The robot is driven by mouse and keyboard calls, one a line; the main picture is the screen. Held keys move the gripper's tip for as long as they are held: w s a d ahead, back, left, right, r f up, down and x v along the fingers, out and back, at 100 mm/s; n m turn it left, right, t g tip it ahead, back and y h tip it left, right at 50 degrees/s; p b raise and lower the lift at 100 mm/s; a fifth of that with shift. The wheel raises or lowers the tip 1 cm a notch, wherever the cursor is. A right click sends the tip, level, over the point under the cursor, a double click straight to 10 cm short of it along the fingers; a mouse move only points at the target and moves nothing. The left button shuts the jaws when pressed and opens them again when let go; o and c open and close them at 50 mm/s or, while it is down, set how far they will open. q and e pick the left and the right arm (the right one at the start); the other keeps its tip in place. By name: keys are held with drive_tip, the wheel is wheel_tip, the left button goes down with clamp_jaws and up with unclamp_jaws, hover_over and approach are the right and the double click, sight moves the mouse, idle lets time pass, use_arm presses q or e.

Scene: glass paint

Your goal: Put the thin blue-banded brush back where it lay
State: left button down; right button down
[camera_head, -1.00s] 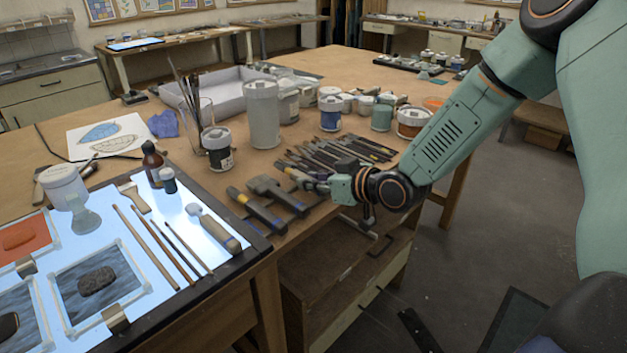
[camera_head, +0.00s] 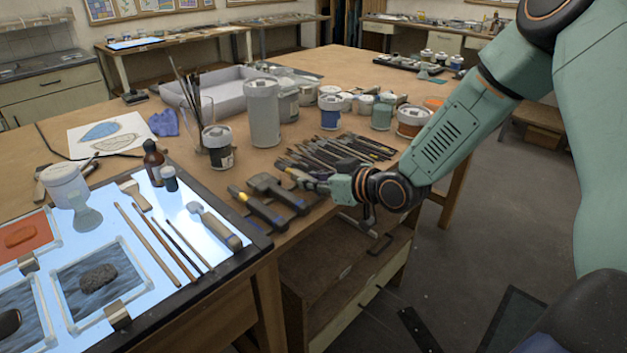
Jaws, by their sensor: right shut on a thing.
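My right gripper (camera_head: 312,184) is at the near edge of the big wooden table, low over the front of a row of brushes and tools (camera_head: 335,153). It is shut on a thin brush, mostly hidden by the fingers and lost among the other dark handles. I cannot make out its blue band, or whether it touches the table. The row of brushes lies side by side behind and around the fingertips. My left gripper is not in view.
Two dark-handled tools (camera_head: 276,193) lie just left of the gripper. Jars stand behind the row, including a blue-labelled one (camera_head: 330,112) and a tall grey one (camera_head: 263,115). A lit panel (camera_head: 150,230) with brushes and glass pieces is at the left.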

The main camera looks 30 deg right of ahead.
drive_tip(key=shift+w+f, duration=0.1)
drive_tip(key=shift+f, duration=0.05)
drive_tip(key=shift+f, duration=0.1)
idle(0.4)
drive_tip(key=c, duration=1.1)
unclamp_jaws()
drive_tip(key=shift+c, duration=0.2)
